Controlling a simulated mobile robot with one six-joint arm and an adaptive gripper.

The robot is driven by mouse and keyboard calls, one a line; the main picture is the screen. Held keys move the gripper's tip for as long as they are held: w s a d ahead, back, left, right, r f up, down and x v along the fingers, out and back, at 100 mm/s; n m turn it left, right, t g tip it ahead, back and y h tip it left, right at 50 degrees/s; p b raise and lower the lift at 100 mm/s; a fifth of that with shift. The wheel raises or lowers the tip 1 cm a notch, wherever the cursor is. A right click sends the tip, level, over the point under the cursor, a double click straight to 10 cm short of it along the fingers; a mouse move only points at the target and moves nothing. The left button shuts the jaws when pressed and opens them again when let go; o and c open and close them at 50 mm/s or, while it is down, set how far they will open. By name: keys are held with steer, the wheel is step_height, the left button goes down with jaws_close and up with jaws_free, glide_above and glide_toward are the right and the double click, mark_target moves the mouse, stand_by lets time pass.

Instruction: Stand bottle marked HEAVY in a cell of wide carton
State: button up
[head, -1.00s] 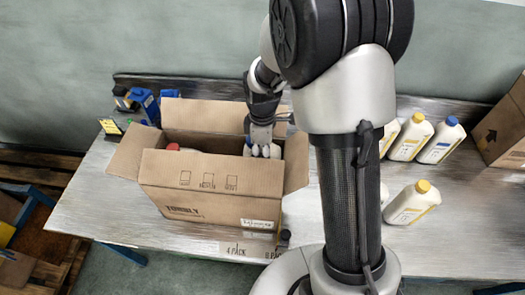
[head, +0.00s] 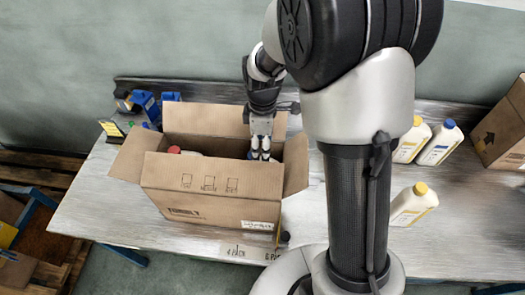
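The wide carton (head: 205,205) is a brown cardboard box standing open on the left part of the bench, its flaps folded out. My gripper (head: 260,156) points down into the right part of its opening, with its fingertips near rim level. Whether it is open or holds something is too small to tell. A red cap (head: 174,150) shows inside at the left, and a small blue patch shows left of the fingers. The cells are mostly hidden by the front wall. No HEAVY marking can be read on any bottle.
White bottles stand right of my arm: a yellow-capped one (head: 410,142) and a blue-capped one (head: 440,143) at the back, another yellow-capped one (head: 412,205) in front. Another carton (head: 505,130) is at the far right. Blue items (head: 147,106) stand at the back left.

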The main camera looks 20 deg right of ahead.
steer(key=s+r+m+t+p, duration=0.1)
steer(key=s+r+m, duration=0.25)
steer(key=r, duration=0.55)
steer(key=s+r+m+t, duration=0.1)
steer(key=s+r+m, duration=0.1)
steer(key=s+r, duration=0.45)
steer(key=s+r+m+t, duration=0.2)
steer(key=s+r+m, duration=0.2)
steer(key=s+m, duration=0.4)
steer(key=s, duration=0.4)
steer(key=shift+r+t, duration=0.2)
steer(key=shift+t, duration=0.1)
steer(key=shift+s, duration=0.1)
